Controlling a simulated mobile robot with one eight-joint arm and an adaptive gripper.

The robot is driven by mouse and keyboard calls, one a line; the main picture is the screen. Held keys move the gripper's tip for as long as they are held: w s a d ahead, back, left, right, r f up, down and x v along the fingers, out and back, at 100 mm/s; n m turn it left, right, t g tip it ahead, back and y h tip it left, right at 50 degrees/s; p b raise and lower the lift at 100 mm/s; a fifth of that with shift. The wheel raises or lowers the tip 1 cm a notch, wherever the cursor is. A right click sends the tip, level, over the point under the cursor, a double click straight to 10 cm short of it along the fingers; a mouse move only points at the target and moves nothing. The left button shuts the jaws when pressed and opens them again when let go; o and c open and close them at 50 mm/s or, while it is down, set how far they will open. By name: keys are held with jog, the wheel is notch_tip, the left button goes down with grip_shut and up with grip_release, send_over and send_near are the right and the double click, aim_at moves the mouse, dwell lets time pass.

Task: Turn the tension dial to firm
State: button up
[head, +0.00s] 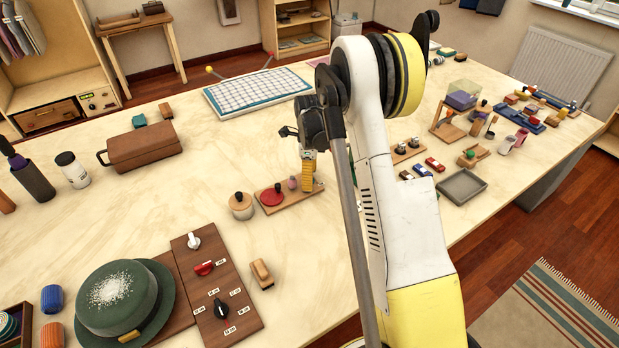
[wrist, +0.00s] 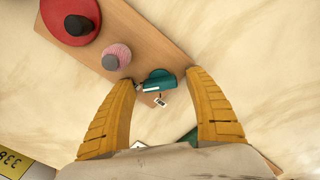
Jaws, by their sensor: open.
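A teal knob (wrist: 158,80) with a white line sits near the end of a wooden board (wrist: 150,38) in the wrist view. A small white label (wrist: 160,100) lies beside it; its writing is too small to read. I cannot tell for certain that this knob is the tension dial. My gripper (wrist: 160,79) is open, with one yellow finger on each side of the knob, and I see no clear contact. In the head view my gripper (head: 308,174) is over the right end of the board (head: 302,200) and hides the knob.
The board also bears a red disc (head: 271,194) with a black knob and a pink spool (wrist: 117,55). A round wooden pot (head: 241,206) stands left of it. A dark wooden panel (head: 240,308) with white, red and black knobs lies nearer.

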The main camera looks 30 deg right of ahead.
jog(key=c, duration=1.2)
jog(key=shift+n, duration=0.4)
jog(key=n, duration=1.1)
jog(key=shift+n, duration=2)
